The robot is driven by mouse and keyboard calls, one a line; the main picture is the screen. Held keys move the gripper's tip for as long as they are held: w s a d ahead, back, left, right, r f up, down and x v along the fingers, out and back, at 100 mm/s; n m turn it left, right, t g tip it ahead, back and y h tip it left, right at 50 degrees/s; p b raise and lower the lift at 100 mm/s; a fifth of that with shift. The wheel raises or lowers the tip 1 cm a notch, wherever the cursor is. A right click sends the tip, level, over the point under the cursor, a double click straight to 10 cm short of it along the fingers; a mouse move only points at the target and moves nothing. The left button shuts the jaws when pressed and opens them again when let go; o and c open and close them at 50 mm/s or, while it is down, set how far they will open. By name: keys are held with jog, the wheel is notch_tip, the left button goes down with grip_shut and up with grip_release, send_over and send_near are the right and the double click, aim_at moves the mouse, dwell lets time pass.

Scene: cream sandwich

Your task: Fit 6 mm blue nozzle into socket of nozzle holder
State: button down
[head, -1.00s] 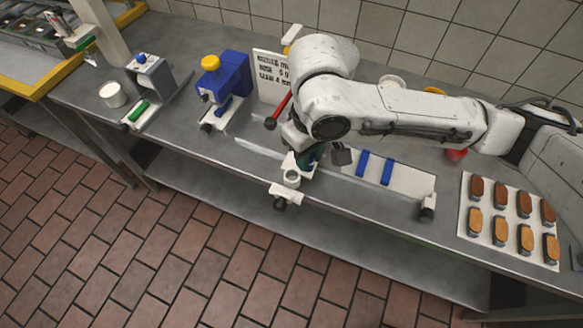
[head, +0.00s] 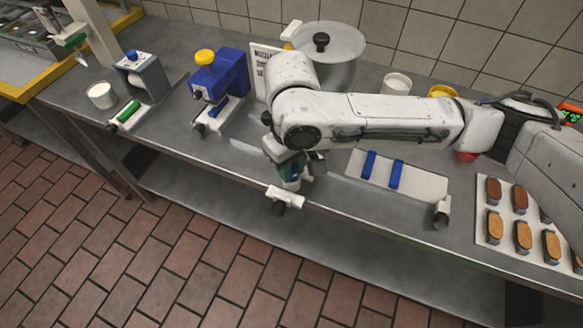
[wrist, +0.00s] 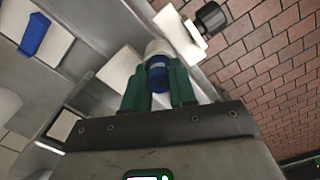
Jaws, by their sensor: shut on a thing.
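My gripper (head: 290,178) has green fingers and is shut on the blue nozzle (wrist: 157,74), which sits upright between the fingertips in the wrist view. The white nozzle holder (head: 287,197) is at the front edge of the counter, with a black knob on its front. In the wrist view the holder (wrist: 180,32) has a round white socket (wrist: 157,47) directly beyond the nozzle's tip. The nozzle and socket overlap in this view; I cannot tell whether the tip is inside. In the head view my gripper is over the socket and mostly hides it and the nozzle.
Two blue bars (head: 369,165) lie on a white plate (head: 425,185) to the right. A blue machine with a yellow cap (head: 222,78) stands left, and a large pot (head: 345,45) behind my arm. A tray of biscuits (head: 508,222) is at far right.

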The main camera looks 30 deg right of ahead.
jog(key=shift+s+f, duration=0.25)
jog(key=shift+f, duration=0.45)
jog(key=c, duration=0.9)
grip_release()
jog(key=shift+c, duration=0.2)
jog(key=r, duration=1.3)
jog(key=shift+w+r, duration=0.2)
jog(key=shift+r, duration=0.1)
